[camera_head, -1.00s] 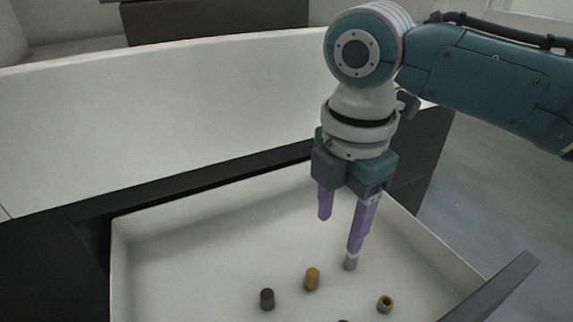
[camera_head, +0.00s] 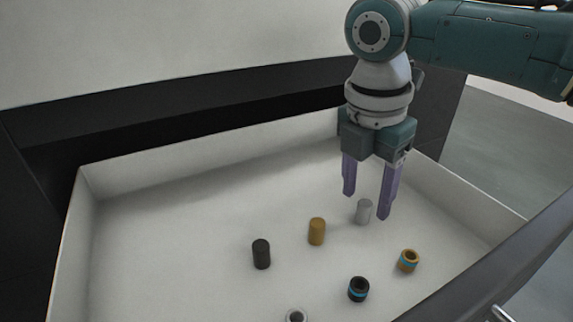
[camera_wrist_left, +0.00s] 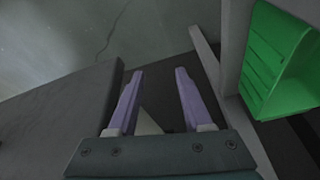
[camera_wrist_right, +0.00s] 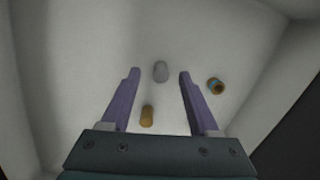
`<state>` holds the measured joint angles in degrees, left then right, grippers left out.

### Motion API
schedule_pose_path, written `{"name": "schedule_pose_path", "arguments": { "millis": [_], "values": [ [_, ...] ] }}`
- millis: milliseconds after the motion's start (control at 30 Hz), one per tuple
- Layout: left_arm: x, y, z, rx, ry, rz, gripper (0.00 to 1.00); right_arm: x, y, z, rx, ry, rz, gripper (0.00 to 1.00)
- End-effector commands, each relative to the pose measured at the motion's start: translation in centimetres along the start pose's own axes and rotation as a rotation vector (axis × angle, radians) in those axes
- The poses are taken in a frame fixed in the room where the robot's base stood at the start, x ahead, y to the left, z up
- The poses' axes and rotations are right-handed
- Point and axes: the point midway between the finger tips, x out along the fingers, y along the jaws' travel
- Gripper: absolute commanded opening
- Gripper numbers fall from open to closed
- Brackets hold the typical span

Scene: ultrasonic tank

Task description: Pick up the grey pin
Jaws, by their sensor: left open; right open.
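The grey pin (camera_head: 364,211) is a small light grey cylinder standing upright on the floor of the white tray (camera_head: 200,215). My right gripper (camera_head: 367,204) is open and empty, its purple fingers pointing down at the pin; in the head view the pin shows between the two fingertips. In the right wrist view the grey pin (camera_wrist_right: 160,71) lies just beyond and between the open fingertips (camera_wrist_right: 158,74). I cannot tell the exact height of the fingers over it. My left gripper (camera_wrist_left: 158,72) is open and empty, away from the tray, and not visible in the head view.
An ochre pin (camera_head: 317,231) and a dark pin (camera_head: 261,253) stand left of the grey pin. An ochre ring (camera_head: 408,260), a black ring (camera_head: 358,289) and a grey ring (camera_head: 296,315) lie nearer. A green bin (camera_wrist_left: 275,60) is beside my left gripper.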

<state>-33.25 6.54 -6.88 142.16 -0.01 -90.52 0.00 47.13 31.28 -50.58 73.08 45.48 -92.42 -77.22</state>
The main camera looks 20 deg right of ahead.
Motion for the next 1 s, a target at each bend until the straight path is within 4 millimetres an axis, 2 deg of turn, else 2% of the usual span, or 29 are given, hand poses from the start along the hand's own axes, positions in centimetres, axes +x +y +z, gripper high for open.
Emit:
{"name": "schedule_pose_path", "arguments": {
  "millis": [33,100,367,900,1000],
  "values": [
    [1.5,0.1,0.5,-0.001,0.000,0.000,0.50,1.7,-0.1,-0.1,0.000,0.000,0.000,0.61],
    [2.1,0.1,0.7,-0.001,0.000,0.000,0.50,2.5,-0.1,-0.1,0.000,0.000,0.000,0.61],
    [1.9,0.1,0.6,0.000,-0.001,0.000,0.50,2.5,-0.1,0.0,0.000,-0.001,0.001,0.61],
    [1.9,-0.2,0.7,0.009,-0.002,-0.008,0.50,2.5,-0.1,0.0,0.000,-0.001,0.001,0.01],
    [1.9,-0.2,0.7,0.009,-0.002,-0.007,0.50,2.5,-0.1,0.0,0.000,-0.001,0.001,0.00]
  ]
}}
